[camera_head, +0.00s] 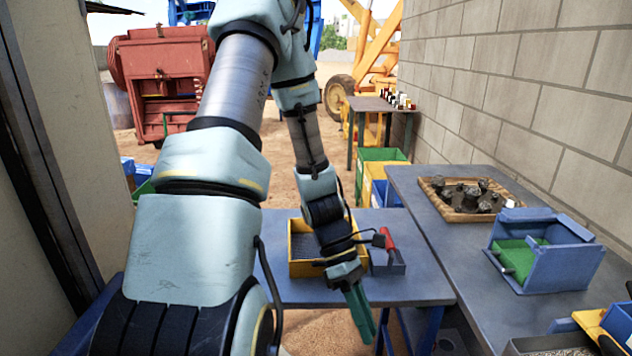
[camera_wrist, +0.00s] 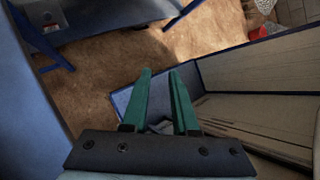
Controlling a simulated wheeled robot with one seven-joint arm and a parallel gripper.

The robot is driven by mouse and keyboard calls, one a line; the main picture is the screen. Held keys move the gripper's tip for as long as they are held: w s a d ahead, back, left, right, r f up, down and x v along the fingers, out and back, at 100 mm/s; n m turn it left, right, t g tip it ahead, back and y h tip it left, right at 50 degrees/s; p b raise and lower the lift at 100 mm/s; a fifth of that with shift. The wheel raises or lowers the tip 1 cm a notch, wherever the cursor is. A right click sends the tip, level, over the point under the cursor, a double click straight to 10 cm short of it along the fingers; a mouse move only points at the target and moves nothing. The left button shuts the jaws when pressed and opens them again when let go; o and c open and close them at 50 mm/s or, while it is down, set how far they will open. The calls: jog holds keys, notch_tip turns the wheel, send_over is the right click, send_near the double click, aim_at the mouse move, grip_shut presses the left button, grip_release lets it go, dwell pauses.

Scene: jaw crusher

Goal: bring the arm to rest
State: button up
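My arm reaches forward and down across the middle of the head view. My gripper (camera_head: 362,318) hangs in front of the near edge of the blue-grey table (camera_head: 420,285), fingers pointing down. In the wrist view, the two green fingers of the gripper (camera_wrist: 161,73) stand apart with a gap between them, and I see nothing held. A yellow bin (camera_head: 303,262) sits on the table behind my forearm, partly hidden by it. A small grey-blue holder with a red-handled item (camera_head: 388,243) stands just right of my wrist.
A side bench (camera_head: 425,205) along the block wall carries a wooden tray of dark parts (camera_head: 455,212), a blue box with green inside (camera_head: 565,262) and more bins at its near end. A wall stands close on the left. Below the fingers are sandy ground (camera_wrist: 115,85) and an open box (camera_wrist: 235,75).

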jog(key=w+a+r+m+t+y, duration=0.2)
jog(key=w+a+r+m+t, duration=0.2)
jog(key=a+r+m, duration=0.2)
jog(key=w+a+r+m+t+y, duration=0.2)
jog(key=w+a+r+m+t, duration=0.2)
jog(key=a+r+m, duration=0.3)
jog(key=w+a+m, duration=0.1)
jog(key=a+m, duration=0.1)
jog(key=a, duration=0.1)
jog(key=shift+r+t, duration=0.15)
jog(key=shift+t, duration=0.15)
dwell(1.2)
